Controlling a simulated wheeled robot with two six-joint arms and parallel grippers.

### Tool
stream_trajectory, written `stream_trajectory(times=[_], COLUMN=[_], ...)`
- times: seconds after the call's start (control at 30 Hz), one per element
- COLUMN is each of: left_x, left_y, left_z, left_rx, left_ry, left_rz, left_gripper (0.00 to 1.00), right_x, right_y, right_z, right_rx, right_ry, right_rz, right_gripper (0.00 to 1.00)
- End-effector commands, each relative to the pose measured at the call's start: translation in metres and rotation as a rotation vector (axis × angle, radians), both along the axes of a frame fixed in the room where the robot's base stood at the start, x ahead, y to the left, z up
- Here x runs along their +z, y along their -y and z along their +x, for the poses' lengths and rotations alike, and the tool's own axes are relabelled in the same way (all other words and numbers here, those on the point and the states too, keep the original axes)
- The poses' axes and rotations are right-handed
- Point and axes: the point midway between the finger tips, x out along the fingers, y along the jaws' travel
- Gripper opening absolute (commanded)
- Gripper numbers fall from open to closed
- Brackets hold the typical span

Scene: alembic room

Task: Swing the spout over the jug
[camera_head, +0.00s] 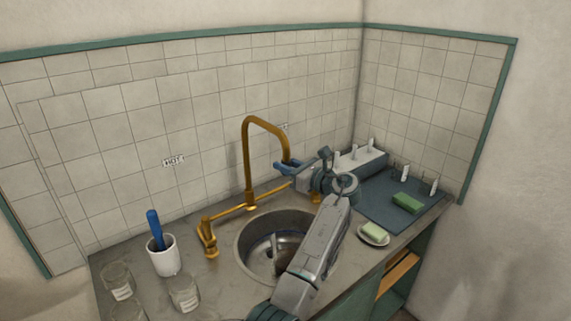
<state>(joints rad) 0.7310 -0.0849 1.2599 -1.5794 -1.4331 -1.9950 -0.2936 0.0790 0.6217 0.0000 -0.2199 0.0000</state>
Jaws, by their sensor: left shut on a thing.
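The brass spout (248,150) rises from the tap behind the sink, arches over and comes down on the right. My left gripper (288,168) is at the down-turned end of the spout and is shut on it. The fingers hide the tip of the spout. The round steel sink (244,247) lies below, partly covered by my left arm. Something dark shows inside the sink beside my arm, too covered to name. I cannot pick out a jug for certain. My right gripper is out of view.
A white cup (164,262) with a blue-handled brush (154,228) and several glass jars (184,293) stand at left. A soap dish (374,236), a blue mat (376,205) and a green sponge (408,203) lie at right. Tiled walls close the back and right.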

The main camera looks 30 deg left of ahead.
Motion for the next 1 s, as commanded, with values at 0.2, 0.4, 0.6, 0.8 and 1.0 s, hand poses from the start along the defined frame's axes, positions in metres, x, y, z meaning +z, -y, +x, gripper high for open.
stream_trajectory(times=[0.2, 0.4, 0.6, 0.8, 1.0], left_x=[0.000, 0.001, 0.002, 0.001, 0.000], left_y=[0.000, 0.000, 0.000, -0.001, 0.001], left_z=[0.001, 0.001, 0.002, 0.001, 0.001], left_rx=[-0.005, -0.006, -0.008, -0.006, -0.005], left_ry=[-0.001, 0.000, 0.001, 0.001, 0.000], left_rz=[-0.001, 0.000, 0.001, 0.000, -0.001], left_gripper=[0.00, 0.00, 0.00, 0.48, 0.48], right_x=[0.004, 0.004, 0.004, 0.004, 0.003], right_y=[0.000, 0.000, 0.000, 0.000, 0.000], right_z=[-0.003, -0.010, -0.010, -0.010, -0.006], right_rx=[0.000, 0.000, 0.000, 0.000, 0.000], right_ry=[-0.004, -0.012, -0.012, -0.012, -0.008], right_rz=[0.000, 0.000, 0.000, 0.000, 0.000], right_gripper=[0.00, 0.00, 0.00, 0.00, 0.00])
